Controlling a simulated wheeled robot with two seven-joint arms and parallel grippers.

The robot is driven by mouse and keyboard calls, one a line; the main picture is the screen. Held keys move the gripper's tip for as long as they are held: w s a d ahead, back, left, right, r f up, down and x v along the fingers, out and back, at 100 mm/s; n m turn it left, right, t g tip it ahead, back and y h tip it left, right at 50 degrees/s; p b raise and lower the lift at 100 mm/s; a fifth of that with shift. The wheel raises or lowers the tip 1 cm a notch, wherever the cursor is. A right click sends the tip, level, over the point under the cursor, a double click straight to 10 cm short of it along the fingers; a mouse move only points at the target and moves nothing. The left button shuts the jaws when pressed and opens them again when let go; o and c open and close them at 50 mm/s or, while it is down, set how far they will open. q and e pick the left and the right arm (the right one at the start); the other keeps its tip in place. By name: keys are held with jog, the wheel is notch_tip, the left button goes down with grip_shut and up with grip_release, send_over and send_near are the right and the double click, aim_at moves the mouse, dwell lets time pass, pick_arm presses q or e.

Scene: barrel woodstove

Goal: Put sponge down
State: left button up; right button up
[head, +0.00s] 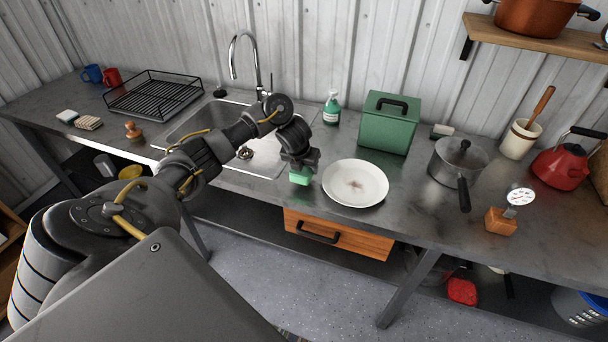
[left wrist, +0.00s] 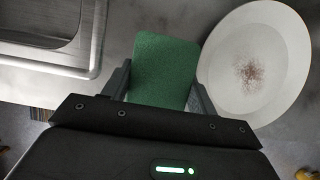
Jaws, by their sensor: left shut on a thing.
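A green sponge (head: 301,176) is between the fingers of my left gripper (head: 301,166), just left of a white plate (head: 355,183) on the metal counter. In the left wrist view the green sponge (left wrist: 166,70) sits between the two dark fingers of the left gripper (left wrist: 160,88), which is shut on it. The plate (left wrist: 255,62) beside it has a brownish smudge near its middle. I cannot tell whether the sponge touches the counter. My right gripper is not in view.
A sink (head: 210,122) lies to the left, and a green box (head: 388,124) stands behind the plate. A pot (head: 457,163) and a dial gauge on a wooden block (head: 501,221) are to the right. Some bare counter lies around the plate.

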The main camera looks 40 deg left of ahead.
pick_arm(q)
notch_tip(320, 180, down, 3)
jog(key=shift+w+f+b, duration=0.1)
jog(key=shift+b, duration=0.8)
jog(key=shift+a+f, duration=0.1)
jog(key=shift+f, duration=0.1)
jog(key=shift+w, duration=0.1)
jog(key=shift+f, duration=0.2)
jog(key=o, duration=0.9)
jog(key=shift+o, duration=0.2)
jog(key=shift+r, duration=0.1)
